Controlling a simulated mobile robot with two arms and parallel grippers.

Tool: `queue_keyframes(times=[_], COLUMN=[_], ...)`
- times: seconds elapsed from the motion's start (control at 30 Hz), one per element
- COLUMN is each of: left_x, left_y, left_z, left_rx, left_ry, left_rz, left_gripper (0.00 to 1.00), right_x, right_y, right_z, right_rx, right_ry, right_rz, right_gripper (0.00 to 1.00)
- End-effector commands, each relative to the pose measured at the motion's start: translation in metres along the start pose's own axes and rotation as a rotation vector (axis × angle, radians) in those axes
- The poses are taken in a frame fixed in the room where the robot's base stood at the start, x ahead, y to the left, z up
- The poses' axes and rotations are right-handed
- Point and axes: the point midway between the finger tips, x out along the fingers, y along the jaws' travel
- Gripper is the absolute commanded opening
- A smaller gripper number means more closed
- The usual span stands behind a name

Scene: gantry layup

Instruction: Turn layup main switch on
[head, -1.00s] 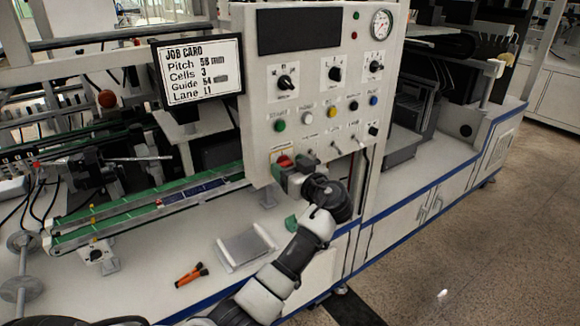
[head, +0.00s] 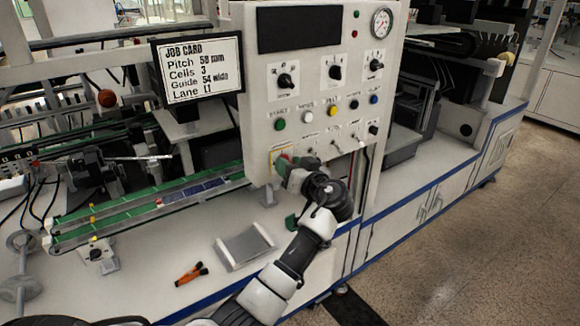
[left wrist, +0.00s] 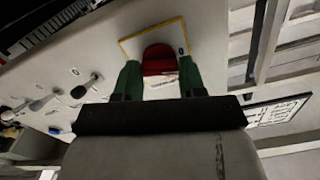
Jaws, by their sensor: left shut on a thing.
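The main switch is a red knob on a yellow-edged plate (head: 275,157) at the lower left of the white control panel (head: 262,85). In the left wrist view the red knob (left wrist: 158,59) sits between the two green fingers of my left gripper (left wrist: 159,75). The fingers are shut on its sides. In the head view my left gripper (head: 286,166) covers most of the knob. The knob's exact angle is hard to read. My right gripper does not show.
The panel carries other knobs, coloured buttons and small toggle switches (head: 336,142) close above the gripper. A job card screen (head: 198,68) stands to the left. A grey tray (head: 243,247) and an orange tool (head: 191,274) lie on the bench below.

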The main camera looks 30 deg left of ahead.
Motion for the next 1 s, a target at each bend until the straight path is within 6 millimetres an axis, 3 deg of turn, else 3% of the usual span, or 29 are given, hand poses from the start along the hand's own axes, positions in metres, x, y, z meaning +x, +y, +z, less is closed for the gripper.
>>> queue_keyframes(times=[0.47, 1.0], left_x=[0.0, 0.0], left_y=[0.001, 0.002], left_z=[-0.001, -0.002], left_rx=[0.453, 0.961], left_ry=[-0.003, -0.001], left_rz=[0.0, 0.001], left_gripper=[0.17, 0.17], right_x=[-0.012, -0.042], right_y=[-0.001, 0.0], right_z=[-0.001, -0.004], right_rx=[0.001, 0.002], right_ry=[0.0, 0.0], right_rz=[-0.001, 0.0], right_gripper=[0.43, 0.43])
